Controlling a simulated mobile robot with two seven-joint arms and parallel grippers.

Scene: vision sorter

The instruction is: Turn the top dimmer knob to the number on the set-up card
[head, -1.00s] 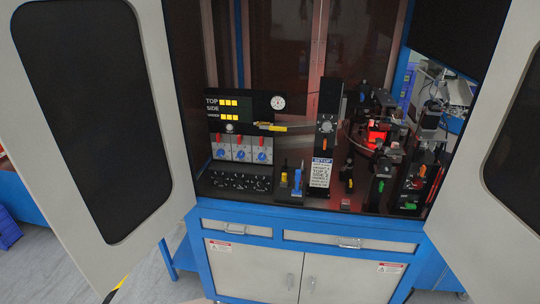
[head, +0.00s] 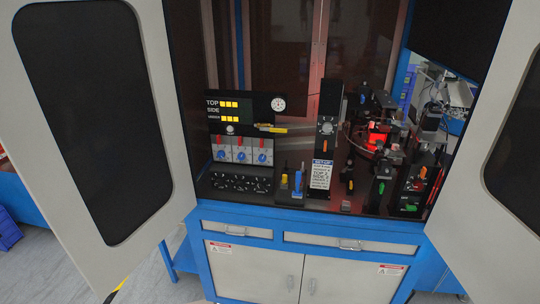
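Three white dimmer modules stand side by side on the left inside the cabinet, each with a blue knob and a red part above it: the left knob (head: 221,154), the middle knob (head: 241,156) and the right knob (head: 262,158). Which one is the top dimmer I cannot tell, and their dial numbers are too small to read. A black panel (head: 212,127) above shows TOP, SIDE and a third row, with yellow bars at TOP and the third row. The white set-up card (head: 320,174) has lines for TOP and SIDE; its numbers are blurred. Neither gripper is in view.
Both cabinet doors, left (head: 165,110) and right (head: 500,165), stand open. A black plate with several small parts (head: 235,183) lies below the modules. A blue-handled tool (head: 298,181) stands left of the card. Red-lit machinery (head: 377,139) fills the right side.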

